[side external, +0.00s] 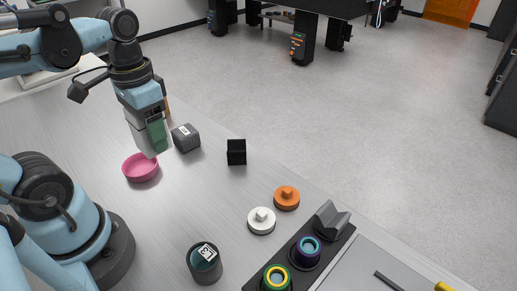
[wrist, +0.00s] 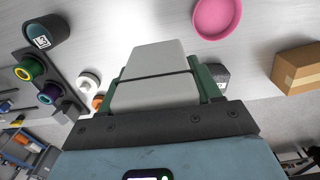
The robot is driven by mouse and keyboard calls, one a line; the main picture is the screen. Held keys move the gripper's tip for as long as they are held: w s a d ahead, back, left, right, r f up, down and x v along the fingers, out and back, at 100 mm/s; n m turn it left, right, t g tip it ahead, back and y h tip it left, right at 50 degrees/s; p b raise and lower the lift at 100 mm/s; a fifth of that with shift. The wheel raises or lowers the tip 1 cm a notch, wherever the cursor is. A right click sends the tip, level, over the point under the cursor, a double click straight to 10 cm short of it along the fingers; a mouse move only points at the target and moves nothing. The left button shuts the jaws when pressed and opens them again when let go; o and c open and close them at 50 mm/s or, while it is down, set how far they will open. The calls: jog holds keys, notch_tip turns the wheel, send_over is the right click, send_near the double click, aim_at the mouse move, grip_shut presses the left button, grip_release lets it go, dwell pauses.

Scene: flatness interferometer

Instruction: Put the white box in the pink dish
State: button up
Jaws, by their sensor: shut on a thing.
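My gripper (side external: 153,134) is shut on the white box (wrist: 152,58), which has a dark line across it in the wrist view. The box sits between the green fingers (wrist: 208,80). In the side view the white box (side external: 141,142) is held above the table, partly hidden by a green finger. The pink dish (side external: 140,168) is on the table below and slightly left of the held box. In the wrist view the pink dish (wrist: 217,18) lies at the top, right of the box. The visible part of the dish looks empty.
A dark grey box (side external: 186,138) and a black cube (side external: 236,152) stand right of the dish. A cardboard box (wrist: 298,68) is near it too. White (side external: 261,220) and orange (side external: 287,197) knobbed discs and a dark cup (side external: 205,263) are farther off.

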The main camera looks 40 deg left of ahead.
jog(key=shift+s+a+f, duration=0.25)
jog(key=shift+a+f, duration=1.5)
jog(key=shift+a, duration=0.05)
jog(key=shift+s+a+f, duration=0.25)
jog(key=shift+a+f, duration=1.55)
jog(key=shift+s+a+f, duration=0.25)
jog(key=shift+a+f, duration=1.5)
jog(key=shift+a, duration=0.05)
jog(key=shift+f, duration=0.6)
jog(key=o, duration=1.1)
jog(key=shift+o, duration=0.2)
jog(key=shift+r, duration=0.1)
jog(key=shift+r, duration=6.4)
jog(key=w+d+f+t, duration=0.2)
jog(key=w+d+t, duration=0.5)
jog(key=w+d, duration=0.3)
jog(key=d, duration=0.4)
jog(key=shift+w+d, duration=0.35)
jog(key=shift+d, duration=0.05)
